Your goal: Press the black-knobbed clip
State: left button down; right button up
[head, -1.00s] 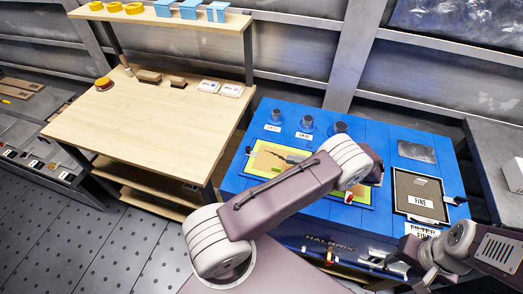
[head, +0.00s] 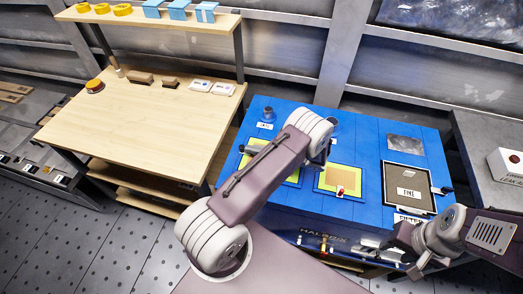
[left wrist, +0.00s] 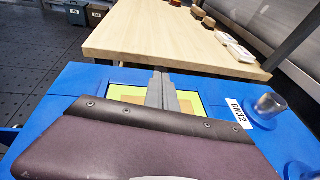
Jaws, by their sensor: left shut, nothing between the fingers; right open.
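The blue machine (head: 365,130) has two yellow-green panels, a left one (head: 292,180) and a right one (head: 339,179). A small dark knob (head: 242,148) shows at the left panel's left edge. A black-knobbed clip (head: 446,190) sits at the right edge of the dark FINE frame (head: 408,187). A red knob (head: 340,190) is on the right panel. My left gripper is hidden behind its arm in the head view. In the left wrist view, my left gripper (left wrist: 160,76) is shut and empty over a yellow panel (left wrist: 128,91). My right gripper (head: 418,268) is open near the machine's front.
A wooden bench (head: 150,120) with a shelf stands left of the machine. Clear round fittings, one at the back left (head: 268,113), stand on the machine top. A grey bench (head: 490,160) with a white box (head: 506,163) is at the right.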

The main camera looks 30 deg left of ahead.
aim_at(243, 147)
pick_arm(q)
jog(key=shift+a, duration=0.1)
jog(key=a, duration=0.1)
jog(key=s+a, duration=0.1)
jog(key=a, duration=0.1)
jog(key=shift+a, duration=0.1)
dwell(0.4)
